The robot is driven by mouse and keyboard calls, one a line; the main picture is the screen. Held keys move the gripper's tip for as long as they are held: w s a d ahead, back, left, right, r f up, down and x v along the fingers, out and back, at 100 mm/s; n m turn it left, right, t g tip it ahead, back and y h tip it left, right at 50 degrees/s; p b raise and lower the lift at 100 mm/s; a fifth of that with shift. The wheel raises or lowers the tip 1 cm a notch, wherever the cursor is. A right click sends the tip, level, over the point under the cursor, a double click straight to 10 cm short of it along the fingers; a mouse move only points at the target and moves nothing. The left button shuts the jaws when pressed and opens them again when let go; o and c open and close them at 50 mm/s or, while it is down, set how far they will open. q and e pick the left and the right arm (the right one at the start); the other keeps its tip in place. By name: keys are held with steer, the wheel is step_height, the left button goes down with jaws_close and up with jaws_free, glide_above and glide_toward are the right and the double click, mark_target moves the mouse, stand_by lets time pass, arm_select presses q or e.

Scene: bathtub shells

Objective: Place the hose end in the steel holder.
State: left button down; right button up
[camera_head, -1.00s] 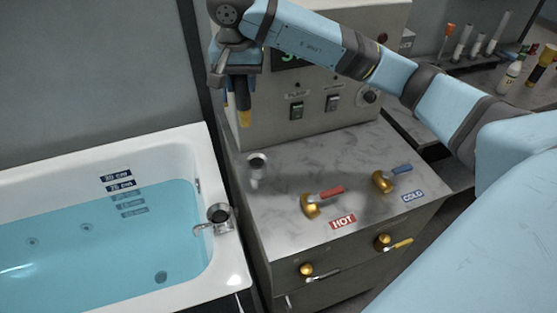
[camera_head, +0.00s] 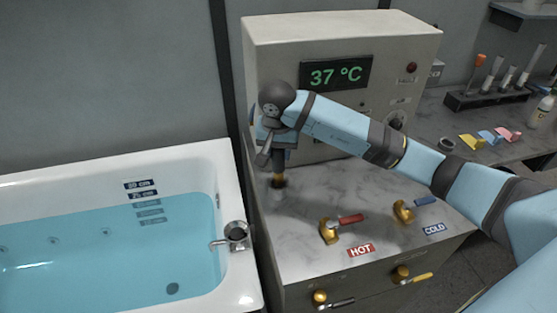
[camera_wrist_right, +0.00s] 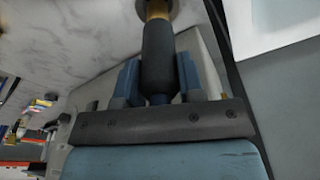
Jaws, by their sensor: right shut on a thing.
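The hose end (camera_head: 279,162) is a dark cylinder with a gold tip and hangs about upright below my right gripper (camera_head: 277,143). The gripper is shut on it. In the right wrist view the dark hose end (camera_wrist_right: 158,58) sits between the blue fingers of the gripper (camera_wrist_right: 157,82). The steel holder (camera_head: 277,192) is a small cup on the marble counter, directly under the gold tip. The tip meets its mouth; in the wrist view the holder's rim (camera_wrist_right: 174,8) shows around the tip. How deep the tip sits is hidden. My left gripper is not in view.
A control box (camera_head: 400,60) reading 37 °C stands behind my right arm. Red hot (camera_head: 345,222) and blue cold (camera_head: 408,208) valve handles are on the counter to the right. The water-filled bathtub (camera_head: 243,270) is to the left.

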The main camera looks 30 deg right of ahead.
mark_target(279, 162)
step_height(279, 162, down, 4)
steer(key=shift+r, duration=0.1)
steer(key=shift+f, duration=0.2)
steer(key=o, duration=1)
steer(key=shift+r, duration=0.1)
steer(key=shift+r, duration=0.15)
steer(key=r, duration=0.4)
steer(key=s+r+b, duration=0.1)
steer(key=r, duration=0.3)
steer(key=a+r, duration=0.1)
steer(key=r, duration=0.2)
steer(key=shift+s+r, duration=0.25)
steer(key=shift+r, duration=0.15)
